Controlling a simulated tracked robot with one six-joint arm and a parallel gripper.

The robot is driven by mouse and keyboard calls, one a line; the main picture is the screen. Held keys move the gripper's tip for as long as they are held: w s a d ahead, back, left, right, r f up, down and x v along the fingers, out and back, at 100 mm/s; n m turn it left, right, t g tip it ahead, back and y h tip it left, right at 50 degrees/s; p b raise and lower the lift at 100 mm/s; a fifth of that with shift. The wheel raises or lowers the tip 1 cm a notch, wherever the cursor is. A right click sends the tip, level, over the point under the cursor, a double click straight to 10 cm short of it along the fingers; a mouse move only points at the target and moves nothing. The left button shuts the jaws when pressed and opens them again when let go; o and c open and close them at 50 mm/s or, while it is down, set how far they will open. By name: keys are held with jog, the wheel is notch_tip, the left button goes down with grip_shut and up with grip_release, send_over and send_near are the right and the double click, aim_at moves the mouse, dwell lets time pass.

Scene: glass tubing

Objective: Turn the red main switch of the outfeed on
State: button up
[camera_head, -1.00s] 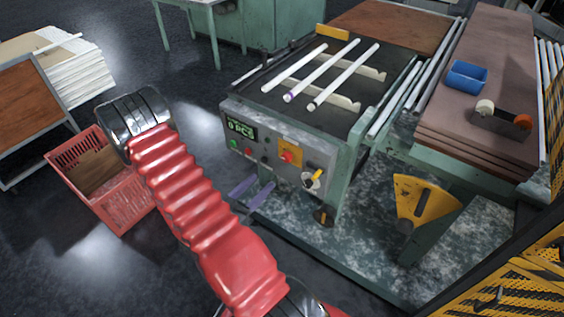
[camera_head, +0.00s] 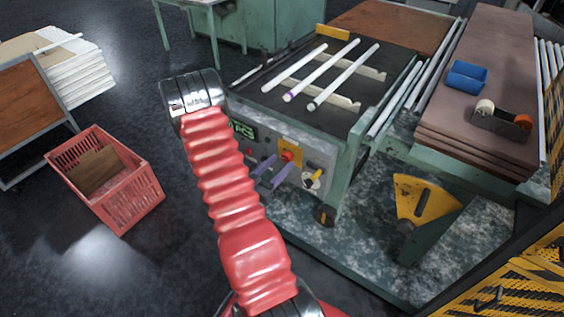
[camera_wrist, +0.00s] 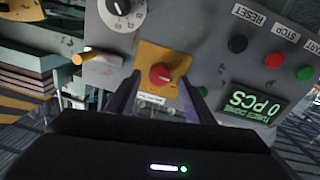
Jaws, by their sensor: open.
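The red main switch (camera_head: 287,156) is a red knob on a yellow plate (camera_head: 292,148) on the front panel of the green machine. In the wrist view the red switch (camera_wrist: 160,74) shows close up, upside down, with a small white label on its plate. My gripper (camera_head: 274,170) is open in front of the panel, its two purple fingers pointing at it. In the wrist view the fingertips (camera_wrist: 159,84) lie left and right of the switch, with gaps on both sides. I cannot tell how close the tips are to the panel.
A dial (camera_wrist: 118,6) and a yellow-handled switch (camera_wrist: 88,56) sit beside the plate. On its other side are push buttons and a lit display (camera_wrist: 250,103) reading 0 PCS. White tubes (camera_head: 330,75) lie on top. A red crate (camera_head: 105,180) stands on the left floor.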

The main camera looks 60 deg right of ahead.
jog(key=shift+s+d, duration=0.2)
jog(key=shift+d, duration=0.8)
jog(key=shift+c, duration=0.2)
jog(key=c, duration=1)
